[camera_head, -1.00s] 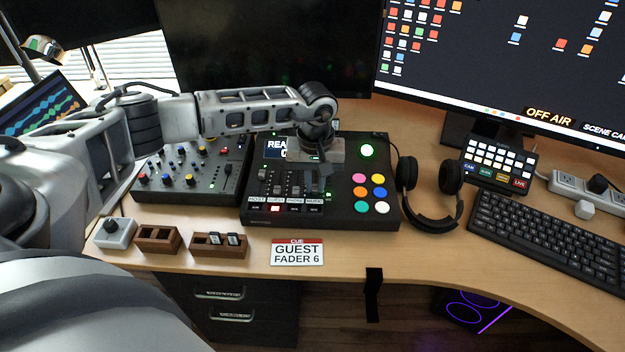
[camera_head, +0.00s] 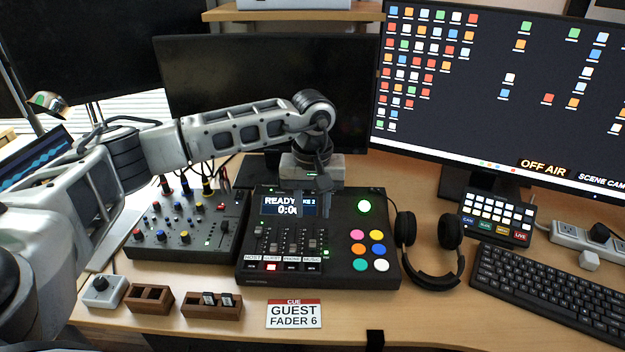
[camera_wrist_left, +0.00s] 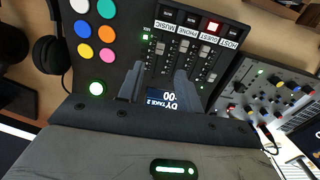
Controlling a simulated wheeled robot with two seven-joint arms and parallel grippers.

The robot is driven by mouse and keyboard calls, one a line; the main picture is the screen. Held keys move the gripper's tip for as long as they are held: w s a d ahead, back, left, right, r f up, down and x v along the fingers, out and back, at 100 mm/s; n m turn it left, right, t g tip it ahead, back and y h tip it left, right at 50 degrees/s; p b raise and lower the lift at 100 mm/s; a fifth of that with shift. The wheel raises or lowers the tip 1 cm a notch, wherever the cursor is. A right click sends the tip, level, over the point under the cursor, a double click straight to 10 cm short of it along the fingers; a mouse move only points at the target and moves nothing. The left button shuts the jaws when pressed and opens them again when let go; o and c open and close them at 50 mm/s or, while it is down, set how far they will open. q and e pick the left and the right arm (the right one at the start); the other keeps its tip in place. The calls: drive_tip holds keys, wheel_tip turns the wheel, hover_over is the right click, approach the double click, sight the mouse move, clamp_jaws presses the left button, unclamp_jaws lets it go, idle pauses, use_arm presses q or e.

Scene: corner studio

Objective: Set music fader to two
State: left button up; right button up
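The black mixer console (camera_head: 345,270) sits on the desk with its faders labelled HOST, GUEST, PHONE and MUSIC. The music fader (camera_head: 312,244) is the rightmost in the head view; its cap stands in the upper part of its slot. In the left wrist view the music fader (camera_wrist_left: 163,47) is the leftmost, beside its label. My left gripper (camera_head: 313,197) hangs over the console's display, behind the faders. Its fingers (camera_wrist_left: 158,88) are apart with nothing between them, clear of the music fader cap. My right gripper is not in view.
A smaller mixer (camera_head: 185,235) stands left of the console. Headphones (camera_head: 430,245) and a keyboard (camera_head: 555,285) are to the right. A cue card (camera_head: 294,313) reads GUEST FADER 6. Wooden holders (camera_head: 211,308) lie at front left. Monitors (camera_head: 480,85) rise behind.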

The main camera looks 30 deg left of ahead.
use_arm(q)
wheel_tip(320, 180, up, 7)
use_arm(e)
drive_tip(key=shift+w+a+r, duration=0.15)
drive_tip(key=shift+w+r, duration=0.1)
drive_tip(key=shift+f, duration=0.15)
use_arm(q)
drive_tip(key=shift+f, duration=0.1)
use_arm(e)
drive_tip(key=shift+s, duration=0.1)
